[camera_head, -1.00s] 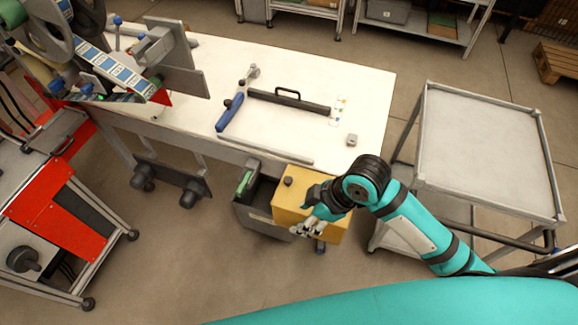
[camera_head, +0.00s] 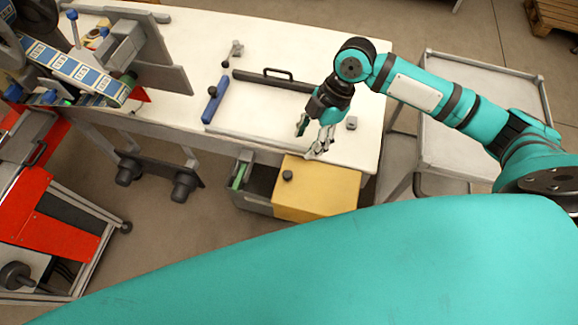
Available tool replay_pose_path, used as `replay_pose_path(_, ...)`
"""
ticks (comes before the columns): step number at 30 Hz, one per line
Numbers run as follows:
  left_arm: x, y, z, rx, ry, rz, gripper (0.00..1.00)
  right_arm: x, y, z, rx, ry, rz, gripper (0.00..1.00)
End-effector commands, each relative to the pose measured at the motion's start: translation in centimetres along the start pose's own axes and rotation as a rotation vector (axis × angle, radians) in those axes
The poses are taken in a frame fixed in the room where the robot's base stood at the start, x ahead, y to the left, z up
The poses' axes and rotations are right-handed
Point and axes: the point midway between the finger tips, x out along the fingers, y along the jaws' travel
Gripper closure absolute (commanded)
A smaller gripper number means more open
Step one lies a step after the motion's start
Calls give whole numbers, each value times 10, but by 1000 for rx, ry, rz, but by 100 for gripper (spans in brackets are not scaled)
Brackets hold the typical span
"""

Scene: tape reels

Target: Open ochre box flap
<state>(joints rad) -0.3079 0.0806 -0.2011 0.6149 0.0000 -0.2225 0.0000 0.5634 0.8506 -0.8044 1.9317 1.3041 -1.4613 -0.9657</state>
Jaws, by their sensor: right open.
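The ochre box (camera_head: 325,193) stands below the front edge of the white table, beside an open grey bin. Its ochre top looks closed, with a dark round knob (camera_head: 287,175) near its left edge. My right gripper (camera_head: 310,143) is open and empty. Its fingers point down over the table's front edge, just above and behind the box in the picture, apart from the knob. My left gripper is not in view.
The white table (camera_head: 215,60) holds a blue-handled tool (camera_head: 215,100), a dark bar with a handle (camera_head: 275,78) and a small grey block (camera_head: 351,123). A grey cart (camera_head: 460,150) stands at right. A labelling machine (camera_head: 90,70) is at left.

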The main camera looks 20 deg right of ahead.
Motion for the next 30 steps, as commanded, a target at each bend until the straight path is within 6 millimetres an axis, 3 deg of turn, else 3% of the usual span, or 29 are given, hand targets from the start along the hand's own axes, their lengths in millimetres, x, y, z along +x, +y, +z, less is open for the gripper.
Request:
replay_pose_path(6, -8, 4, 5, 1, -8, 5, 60, 49, -1, -1, 2, 1, -4, 51)
replay_pose_path(15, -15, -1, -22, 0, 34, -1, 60, 108, 0, -1, 2, 0, -1, 51)
replay_pose_path(21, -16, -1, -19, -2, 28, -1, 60, 127, 0, 0, 2, 0, 1, 51)
replay_pose_path(30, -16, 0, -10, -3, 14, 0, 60, 131, 0, 0, 0, -1, 1, 51)
